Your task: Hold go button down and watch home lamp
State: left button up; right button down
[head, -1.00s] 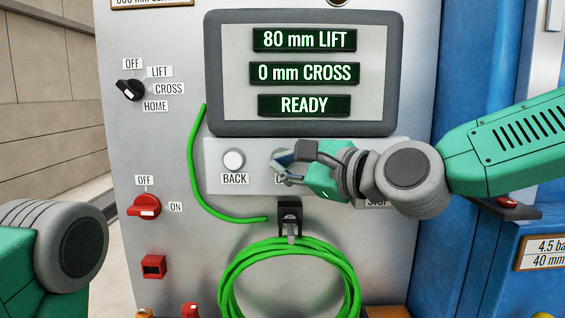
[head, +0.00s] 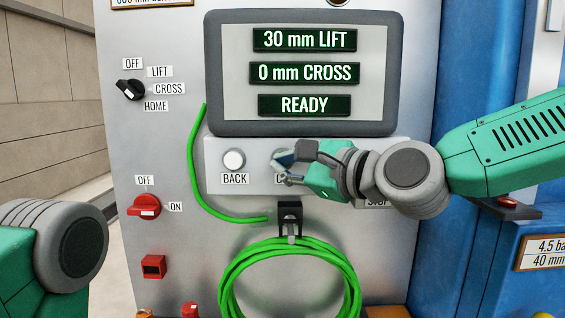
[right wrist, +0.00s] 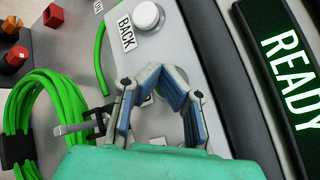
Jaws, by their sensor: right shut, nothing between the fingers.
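My right gripper (head: 279,168) is shut and empty, its fingertips at the middle button of the grey button strip (head: 215,160). They cover most of that button, and its label is mostly hidden; only its first letter shows partly. In the right wrist view the closed fingertips (right wrist: 158,75) meet over the strip beside the white BACK button (right wrist: 148,15). The display (head: 305,73) reads 30 mm LIFT, 0 mm CROSS and READY. I cannot make out a lamp labelled home. My left gripper is out of view.
A red OFF/ON switch (head: 145,207) and a red square part (head: 153,266) sit at the panel's left. A green hose coil (head: 232,270) hangs from a black hook (head: 289,212) below the buttons. The STOP label is partly hidden behind my right wrist.

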jog(key=shift+s, duration=0.1)
dwell(0.7)
jog(key=shift+s, duration=0.8)
jog(key=shift+s, duration=2.5)
